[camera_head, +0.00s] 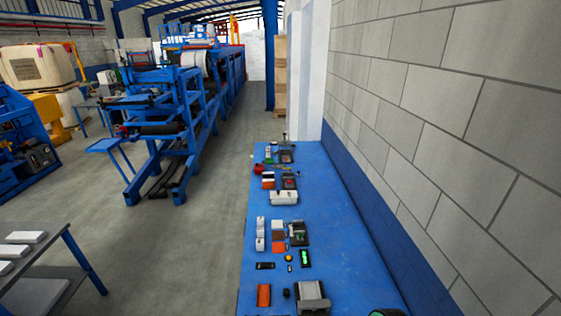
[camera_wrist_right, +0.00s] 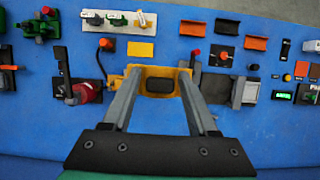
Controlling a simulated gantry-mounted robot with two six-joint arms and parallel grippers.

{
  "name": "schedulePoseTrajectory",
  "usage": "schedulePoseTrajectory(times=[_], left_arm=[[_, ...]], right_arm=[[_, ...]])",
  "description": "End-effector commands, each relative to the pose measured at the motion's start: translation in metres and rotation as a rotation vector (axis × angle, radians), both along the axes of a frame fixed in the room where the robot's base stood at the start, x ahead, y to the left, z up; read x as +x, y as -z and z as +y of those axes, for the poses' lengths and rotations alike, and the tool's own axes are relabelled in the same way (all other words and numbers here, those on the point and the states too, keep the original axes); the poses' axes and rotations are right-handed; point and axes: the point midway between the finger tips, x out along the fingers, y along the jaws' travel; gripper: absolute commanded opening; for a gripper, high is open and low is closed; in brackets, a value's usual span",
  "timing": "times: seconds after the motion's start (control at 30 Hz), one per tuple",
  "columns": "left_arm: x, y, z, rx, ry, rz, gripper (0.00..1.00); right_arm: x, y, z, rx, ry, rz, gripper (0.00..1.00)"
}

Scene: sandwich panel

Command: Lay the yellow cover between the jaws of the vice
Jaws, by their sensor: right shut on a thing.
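The yellow cover (camera_wrist_right: 172,72) is a yellow-orange frame around a dark rectangular middle. In the right wrist view it sits between the fingers of my right gripper (camera_wrist_right: 158,85), which is shut on it. The blue bench top shows around it; how high the cover is held I cannot tell. I cannot pick out the vice for certain. A grey block (camera_wrist_right: 246,91) beside a dark plate, just right of the right finger, has blocky, jaw-like faces. My left gripper is in neither view.
The blue bench (camera_head: 345,245) runs along a grey block wall (camera_head: 440,100). Small parts stand in groups along its left half. Orange channels (camera_wrist_right: 256,43), a white block with pegs (camera_wrist_right: 118,20) and a red-and-black device (camera_wrist_right: 88,92) lie around the gripper. The bench's wall side is mostly bare.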

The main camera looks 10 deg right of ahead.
Motion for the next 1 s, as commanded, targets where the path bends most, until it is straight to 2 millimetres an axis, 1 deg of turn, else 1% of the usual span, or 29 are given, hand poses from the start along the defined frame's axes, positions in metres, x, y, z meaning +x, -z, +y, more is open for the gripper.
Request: schedulePoseTrajectory(times=[0.07,0.17,0.27,0.3,0.37,0.4,0.47,0.5,0.6,0.63,0.7,0.77,0.83,1.0], left_arm=[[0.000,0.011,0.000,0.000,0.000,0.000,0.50],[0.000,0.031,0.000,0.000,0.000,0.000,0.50],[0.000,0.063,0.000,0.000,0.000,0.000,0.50],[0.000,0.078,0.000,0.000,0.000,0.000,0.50],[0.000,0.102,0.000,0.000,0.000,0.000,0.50],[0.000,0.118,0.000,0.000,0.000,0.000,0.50],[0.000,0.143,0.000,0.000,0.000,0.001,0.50],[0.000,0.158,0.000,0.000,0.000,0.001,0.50],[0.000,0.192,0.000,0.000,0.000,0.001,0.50],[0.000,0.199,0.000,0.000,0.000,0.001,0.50],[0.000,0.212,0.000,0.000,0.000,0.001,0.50],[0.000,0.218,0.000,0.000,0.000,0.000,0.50],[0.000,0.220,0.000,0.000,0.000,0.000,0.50],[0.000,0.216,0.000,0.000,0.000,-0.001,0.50]], right_arm=[[0.000,0.010,0.000,0.000,0.000,0.000,0.00],[0.000,0.032,0.000,0.000,0.000,0.000,0.00],[0.000,0.063,0.000,0.000,0.000,0.000,0.00],[0.000,0.078,0.000,0.000,0.000,0.000,0.00],[0.000,0.102,0.000,0.000,0.000,0.000,0.00],[0.000,0.118,0.000,0.000,0.000,0.000,0.00],[0.000,0.143,0.000,0.000,0.000,0.000,0.00],[0.000,0.158,0.000,0.000,0.000,0.000,0.00],[0.000,0.191,0.000,0.000,0.000,-0.001,0.00],[0.000,0.199,0.000,0.000,0.000,-0.001,0.00],[0.000,0.212,0.000,0.000,0.000,-0.001,0.00],[0.000,0.218,0.000,0.000,0.000,-0.001,0.00],[0.000,0.219,0.000,0.000,-0.001,-0.001,0.00],[0.000,0.216,0.000,0.000,0.000,-0.001,0.00]])
